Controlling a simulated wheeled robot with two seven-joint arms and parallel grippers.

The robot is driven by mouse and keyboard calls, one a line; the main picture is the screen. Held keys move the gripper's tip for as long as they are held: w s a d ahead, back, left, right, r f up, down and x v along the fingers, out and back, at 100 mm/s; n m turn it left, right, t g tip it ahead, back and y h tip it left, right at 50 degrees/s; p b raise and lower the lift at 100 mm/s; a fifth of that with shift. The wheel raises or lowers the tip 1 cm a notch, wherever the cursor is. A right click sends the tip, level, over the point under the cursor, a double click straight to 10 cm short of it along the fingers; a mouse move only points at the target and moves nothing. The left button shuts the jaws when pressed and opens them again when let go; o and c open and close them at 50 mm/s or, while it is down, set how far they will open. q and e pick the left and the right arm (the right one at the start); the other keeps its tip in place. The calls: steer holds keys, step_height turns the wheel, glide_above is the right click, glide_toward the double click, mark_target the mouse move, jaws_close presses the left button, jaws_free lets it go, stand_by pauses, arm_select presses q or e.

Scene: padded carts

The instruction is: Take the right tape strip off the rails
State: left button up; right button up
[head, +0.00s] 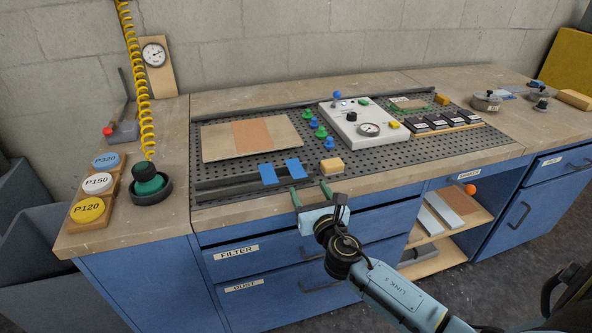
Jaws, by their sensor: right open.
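Two blue tape strips lie across the dark rails near the front of the perforated bench top. The right tape strip (295,168) is beside the left tape strip (268,174), with a small gap between them. The rails (225,183) run left to right under both strips. My right gripper (310,191) is open and empty, at the bench's front edge, just in front of and slightly right of the right strip. Its two green fingers are spread and appear apart from the strip. My left gripper is not in view.
A small wooden block (332,166) sits just right of the strips. Green and blue knobs (314,122) and a white gauge box (362,125) stand behind. A wooden panel (220,142) lies behind the rails. Blue drawers (250,255) are below the front edge.

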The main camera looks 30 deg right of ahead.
mark_target(301, 179)
steer(key=x, duration=0.3)
steer(key=b+x, duration=0.1)
steer(key=x, duration=0.1)
steer(key=shift+a+f, duration=0.15)
steer(key=shift+f, duration=0.15)
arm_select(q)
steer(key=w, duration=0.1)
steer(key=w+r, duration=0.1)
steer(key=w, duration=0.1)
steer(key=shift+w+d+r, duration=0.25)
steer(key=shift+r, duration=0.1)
arm_select(e)
steer(key=c, duration=1.1)
